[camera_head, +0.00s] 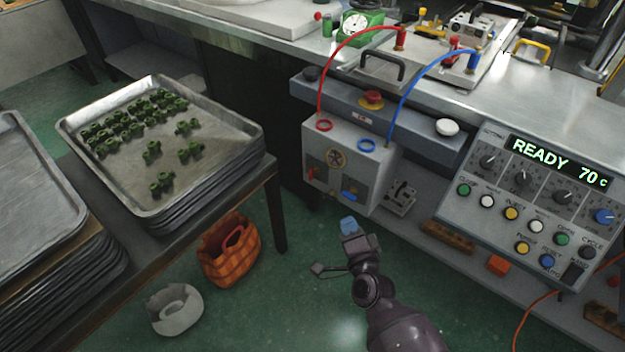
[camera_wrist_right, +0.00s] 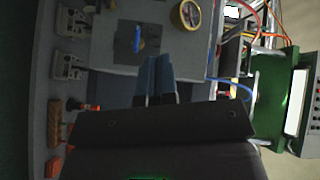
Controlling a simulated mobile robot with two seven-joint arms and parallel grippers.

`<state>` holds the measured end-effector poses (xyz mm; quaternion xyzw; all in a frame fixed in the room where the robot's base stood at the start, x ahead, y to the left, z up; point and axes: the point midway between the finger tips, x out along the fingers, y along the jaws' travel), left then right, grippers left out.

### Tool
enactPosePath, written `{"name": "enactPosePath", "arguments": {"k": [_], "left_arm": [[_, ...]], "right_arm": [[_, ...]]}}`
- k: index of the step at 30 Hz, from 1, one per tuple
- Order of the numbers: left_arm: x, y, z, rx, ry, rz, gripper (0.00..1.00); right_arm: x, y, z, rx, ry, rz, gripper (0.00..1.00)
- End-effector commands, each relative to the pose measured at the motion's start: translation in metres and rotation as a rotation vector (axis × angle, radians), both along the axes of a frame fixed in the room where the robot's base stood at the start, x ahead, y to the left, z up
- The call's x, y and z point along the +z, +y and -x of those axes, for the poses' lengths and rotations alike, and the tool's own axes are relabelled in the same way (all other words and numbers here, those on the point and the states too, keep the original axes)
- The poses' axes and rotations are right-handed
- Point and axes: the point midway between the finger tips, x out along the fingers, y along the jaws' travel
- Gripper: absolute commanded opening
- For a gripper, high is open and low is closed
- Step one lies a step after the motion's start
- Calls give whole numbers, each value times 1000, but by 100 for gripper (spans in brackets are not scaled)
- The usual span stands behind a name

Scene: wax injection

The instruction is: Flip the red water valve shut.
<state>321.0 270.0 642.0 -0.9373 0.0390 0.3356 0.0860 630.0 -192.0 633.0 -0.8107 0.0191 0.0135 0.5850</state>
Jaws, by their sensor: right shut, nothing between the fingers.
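The red water valve (camera_head: 311,174) is a small red lever low on the left of the front of a pale box (camera_head: 377,167) under the bench edge. It looks roughly upright, but is too small to tell its exact turn. A blue lever (camera_head: 349,195) lies to its lower right; it also shows in the right wrist view (camera_wrist_right: 138,38), where I cannot make out the red one. My right gripper (camera_head: 348,225) is shut and empty, its blue fingertips (camera_wrist_right: 156,76) just below and in front of the box, apart from both levers. My left gripper is out of view.
Red (camera_head: 321,85) and blue (camera_head: 401,98) hoses rise from the box. A control panel (camera_head: 478,213) stands to the right. A tray (camera_head: 205,152) of green parts and an orange basket (camera_head: 229,251) are at the left.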

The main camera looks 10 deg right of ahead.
Motion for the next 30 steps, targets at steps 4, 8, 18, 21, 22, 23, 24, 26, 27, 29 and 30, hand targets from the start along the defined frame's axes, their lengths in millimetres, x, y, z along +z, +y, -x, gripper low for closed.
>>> {"name": "enactPosePath", "arguments": {"k": [4, 8, 18, 21, 22, 23, 24, 26, 27, 29, 30], "left_arm": [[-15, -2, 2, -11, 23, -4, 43], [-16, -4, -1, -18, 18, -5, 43], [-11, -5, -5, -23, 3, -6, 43], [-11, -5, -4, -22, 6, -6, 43], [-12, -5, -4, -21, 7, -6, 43], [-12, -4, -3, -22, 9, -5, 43], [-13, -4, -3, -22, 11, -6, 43], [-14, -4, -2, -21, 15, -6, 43], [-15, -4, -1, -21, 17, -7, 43], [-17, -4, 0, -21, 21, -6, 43], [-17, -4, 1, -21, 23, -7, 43]], "right_arm": [[-25, 14, -31, -58, -26, -183, 0], [-28, 20, -48, -89, -49, -278, 0], [-24, 22, -56, -104, -66, -321, 0], [-25, 22, -56, -103, -65, -320, 0], [-25, 22, -56, -103, -65, -320, 0], [-25, 22, -56, -103, -65, -319, 0], [-25, 22, -56, -103, -65, -319, 0], [-25, 21, -56, -103, -65, -319, 0], [-25, 21, -56, -103, -65, -318, 0], [-25, 19, -57, -103, -65, -318, 0], [-25, 18, -57, -103, -65, -318, 0]]}}
